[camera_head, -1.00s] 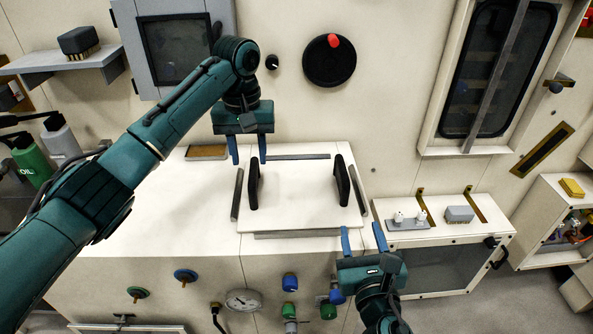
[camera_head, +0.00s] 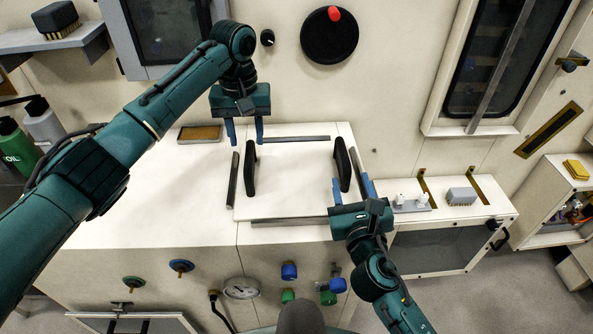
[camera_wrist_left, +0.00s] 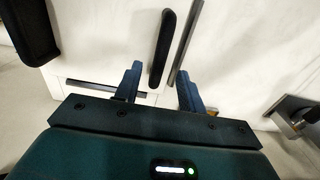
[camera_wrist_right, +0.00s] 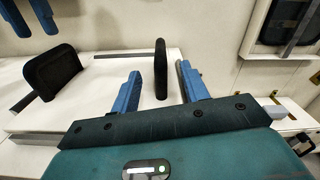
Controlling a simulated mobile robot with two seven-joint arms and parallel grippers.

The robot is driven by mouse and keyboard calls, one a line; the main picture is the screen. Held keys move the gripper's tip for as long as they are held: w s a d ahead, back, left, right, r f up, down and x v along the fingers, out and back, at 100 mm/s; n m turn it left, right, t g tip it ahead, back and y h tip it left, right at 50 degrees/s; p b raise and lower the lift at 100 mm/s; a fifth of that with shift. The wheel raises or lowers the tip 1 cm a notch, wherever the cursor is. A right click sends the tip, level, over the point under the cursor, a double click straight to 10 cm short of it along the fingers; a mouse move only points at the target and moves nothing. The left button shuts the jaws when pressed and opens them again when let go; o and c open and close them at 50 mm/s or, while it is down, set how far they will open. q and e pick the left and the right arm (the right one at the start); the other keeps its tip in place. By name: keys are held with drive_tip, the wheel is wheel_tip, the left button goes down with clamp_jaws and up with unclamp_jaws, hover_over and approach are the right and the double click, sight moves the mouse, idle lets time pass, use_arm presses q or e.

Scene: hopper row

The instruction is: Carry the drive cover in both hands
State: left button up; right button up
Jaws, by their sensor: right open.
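The drive cover (camera_head: 295,190) is a white panel lying flat on the cabinet top, with grey strips around it. It has two upright black handles, left (camera_head: 250,170) and right (camera_head: 343,166). My left gripper (camera_head: 245,142) is open at the far end of the left handle; in the left wrist view that handle's end (camera_wrist_left: 160,55) shows between its fingers. My right gripper (camera_head: 352,182) is open at the near end of the right handle; in the right wrist view that handle (camera_wrist_right: 160,65) stands between its fingers. Neither gripper visibly grasps a handle.
Behind the cabinet is a wall with a black round wheel with a red knob (camera_head: 329,36). A brown-topped block (camera_head: 200,133) lies behind the cover's left side. To the right is a lower cabinet (camera_head: 445,245) with small parts on top. Valves and a gauge (camera_head: 241,288) line the front.

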sight(248, 153)
use_arm(q)
wheel_tip(248, 153, down, 9)
drive_tip(key=shift+r, duration=0.1)
use_arm(e)
drive_tip(key=w, duration=0.8)
drive_tip(key=shift+w+a, duration=0.35)
drive_tip(key=shift+w, duration=0.05)
use_arm(q)
clamp_jaws()
use_arm(e)
clamp_jaws()
use_arm(q)
drive_tip(key=shift+w, duration=0.1)
